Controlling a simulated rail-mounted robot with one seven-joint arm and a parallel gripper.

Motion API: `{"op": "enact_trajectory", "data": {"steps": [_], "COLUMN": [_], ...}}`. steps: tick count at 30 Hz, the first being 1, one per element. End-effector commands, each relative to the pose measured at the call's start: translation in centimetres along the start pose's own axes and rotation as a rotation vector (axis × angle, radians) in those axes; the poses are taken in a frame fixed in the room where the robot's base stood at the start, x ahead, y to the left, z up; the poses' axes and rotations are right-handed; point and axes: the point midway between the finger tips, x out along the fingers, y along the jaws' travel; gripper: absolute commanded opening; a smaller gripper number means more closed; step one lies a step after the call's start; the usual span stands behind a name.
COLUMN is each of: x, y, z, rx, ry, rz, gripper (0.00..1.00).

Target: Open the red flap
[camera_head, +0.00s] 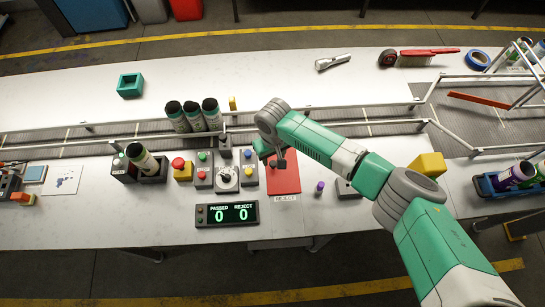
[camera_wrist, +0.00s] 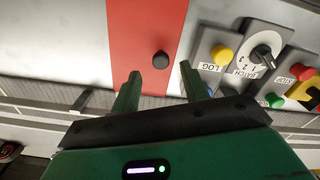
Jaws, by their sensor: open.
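The red flap (camera_head: 287,182) is a flat red panel in the near worktop, with a "REJECT" label at its front edge in the head view. In the wrist view, the red flap (camera_wrist: 150,25) runs from the top edge down towards my gripper. A small black knob (camera_wrist: 160,60) stands on it. My gripper (camera_head: 277,163) is over the far part of the flap in the head view. In the wrist view, my gripper (camera_wrist: 159,72) is open, with the knob between the lines of its two fingers. I cannot tell whether either finger touches it. The flap looks closed.
Control boxes with a dial (camera_head: 226,177) and buttons stand close left of the flap. A counter display (camera_head: 227,214) reads 0 and 0. A small purple-topped item (camera_head: 320,187) stands to the right. Several dark cans (camera_head: 194,115) stand by the conveyor rails behind.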

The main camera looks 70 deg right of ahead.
Motion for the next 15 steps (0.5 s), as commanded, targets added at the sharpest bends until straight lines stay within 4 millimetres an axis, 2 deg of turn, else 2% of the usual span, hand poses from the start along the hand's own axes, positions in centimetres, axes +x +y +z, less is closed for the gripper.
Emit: {"op": "enact_trajectory", "data": {"steps": [3, 6, 15], "x": [2.3, 3.5, 4.1], "y": [0.0, -0.1, -0.1], "z": [0.0, -0.1, -0.1], "rx": [-0.002, -0.001, -0.002], "ry": [-0.001, 0.001, 0.003], "rz": [0.003, 0.001, 0.000], "gripper": [0.45, 0.45, 0.45]}}
